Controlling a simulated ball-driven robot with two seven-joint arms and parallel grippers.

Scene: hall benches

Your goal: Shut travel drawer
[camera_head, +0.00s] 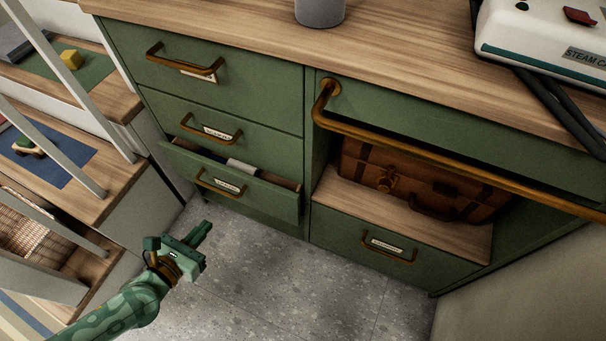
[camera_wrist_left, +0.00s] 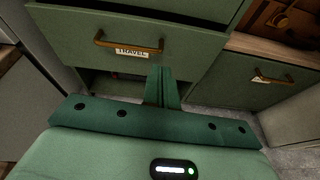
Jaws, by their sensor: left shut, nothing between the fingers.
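The travel drawer (camera_head: 262,198) is the lowest of the three green drawers at the left of the cabinet. It stands partly open, and something dark and pale shows inside over its front. Its brass handle (camera_head: 219,189) and label are on the front. In the left wrist view the drawer (camera_wrist_left: 190,42) fills the upper middle, with its label reading TRAVEL under the handle (camera_wrist_left: 128,44). My left gripper (camera_head: 205,230) is shut and empty, in front of and below the drawer front, apparently apart from it. Its closed fingers (camera_wrist_left: 162,85) point towards the drawer. My right gripper is not in view.
A brass rail (camera_head: 440,157) runs along the cabinet's right part, above a brown suitcase (camera_head: 420,180) in an open niche. A shut lower drawer (camera_head: 350,232) is beneath it. Shelves with white bars (camera_head: 70,75) stand at left. The grey floor (camera_head: 270,290) is clear.

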